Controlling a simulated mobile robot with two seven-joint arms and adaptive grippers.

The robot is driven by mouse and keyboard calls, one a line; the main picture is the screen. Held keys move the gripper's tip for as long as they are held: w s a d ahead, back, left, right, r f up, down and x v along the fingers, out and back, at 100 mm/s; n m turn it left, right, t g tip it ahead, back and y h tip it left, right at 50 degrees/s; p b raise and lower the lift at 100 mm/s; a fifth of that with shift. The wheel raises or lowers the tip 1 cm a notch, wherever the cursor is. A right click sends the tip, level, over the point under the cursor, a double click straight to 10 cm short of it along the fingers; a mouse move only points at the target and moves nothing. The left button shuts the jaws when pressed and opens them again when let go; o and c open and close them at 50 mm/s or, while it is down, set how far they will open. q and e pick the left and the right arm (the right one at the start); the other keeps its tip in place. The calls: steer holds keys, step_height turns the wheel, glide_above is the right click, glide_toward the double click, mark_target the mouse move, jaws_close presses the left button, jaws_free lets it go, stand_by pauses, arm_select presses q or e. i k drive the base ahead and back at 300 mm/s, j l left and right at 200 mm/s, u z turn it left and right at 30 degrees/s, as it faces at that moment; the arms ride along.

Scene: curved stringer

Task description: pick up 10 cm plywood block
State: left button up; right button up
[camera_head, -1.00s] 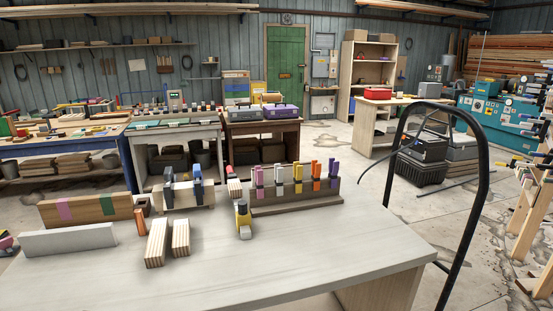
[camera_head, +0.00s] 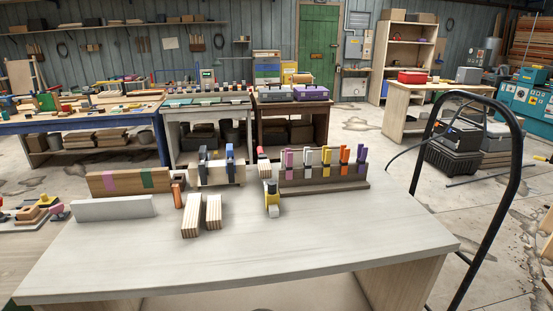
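Two plywood blocks with striped layered ends lie side by side on the pale grey table. The left plywood block (camera_head: 191,218) looks longer, and the right plywood block (camera_head: 213,211) looks shorter. I cannot tell from the picture which one is 10 cm. They lie apart with a narrow gap between them, and nothing covers them. Neither of my grippers shows in the head view.
The table (camera_head: 300,240) is clear in front and on the right. A black handrail (camera_head: 515,180) stands right.

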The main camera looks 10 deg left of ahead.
mark_target(265, 169)
steer(key=i+j+z, duration=0.2)
steer(key=z, duration=0.15)
steer(key=i+j+z, duration=0.15)
steer(key=z, duration=0.25)
